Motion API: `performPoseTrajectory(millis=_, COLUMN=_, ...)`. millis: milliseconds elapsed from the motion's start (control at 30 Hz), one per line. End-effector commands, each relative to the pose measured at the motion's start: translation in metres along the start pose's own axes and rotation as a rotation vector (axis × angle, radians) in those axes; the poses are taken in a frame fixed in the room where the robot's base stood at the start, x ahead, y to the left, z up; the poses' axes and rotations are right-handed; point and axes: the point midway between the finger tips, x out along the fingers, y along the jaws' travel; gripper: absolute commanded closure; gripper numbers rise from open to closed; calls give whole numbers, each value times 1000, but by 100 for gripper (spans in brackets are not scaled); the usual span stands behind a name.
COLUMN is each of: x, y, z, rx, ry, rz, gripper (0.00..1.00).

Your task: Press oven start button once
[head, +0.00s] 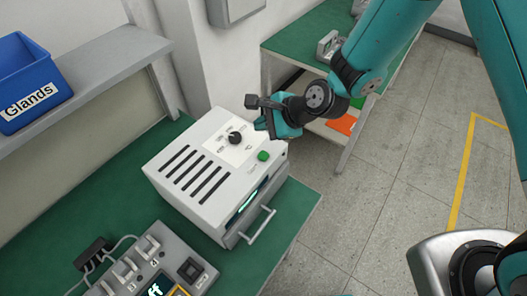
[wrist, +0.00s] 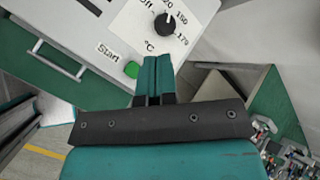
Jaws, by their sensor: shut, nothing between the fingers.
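The oven (head: 205,165) is a light grey box on a green bench, with slots in its top. Its green start button (head: 263,156) is round and sits on the top near the front right edge. The button also shows in the wrist view (wrist: 131,69), beside a "Start" label. My gripper (head: 265,122) is above the oven's right side, behind the button in the head view. In the wrist view the gripper's teal fingers (wrist: 154,70) are shut and empty, with their tips just right of the button. I cannot tell the height gap.
A black temperature knob (head: 235,138) is on the oven top, left of my gripper. The oven's front handle (head: 258,228) sticks out. A grey device with switches (head: 150,265) stands in front. A blue "Glands" bin (head: 30,85) is on a shelf at left.

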Motion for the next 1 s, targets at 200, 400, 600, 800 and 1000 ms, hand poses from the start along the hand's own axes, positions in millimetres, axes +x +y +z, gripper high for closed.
performPoseTrajectory(millis=200, x=1, y=1, z=-1, rx=-1, ry=0, rz=1, gripper=100)
performPoseTrajectory(millis=400, x=10, y=8, z=-8, rx=-2, ry=1, rz=2, gripper=100)
performPoseTrajectory(millis=600, x=28, y=21, z=-21, rx=-2, ry=1, rz=3, gripper=100)
performPoseTrajectory(millis=800, x=48, y=36, z=-36, rx=-3, ry=1, rz=2, gripper=100)
performPoseTrajectory(millis=1000, x=60, y=44, z=-45, rx=-3, ry=1, rz=1, gripper=100)
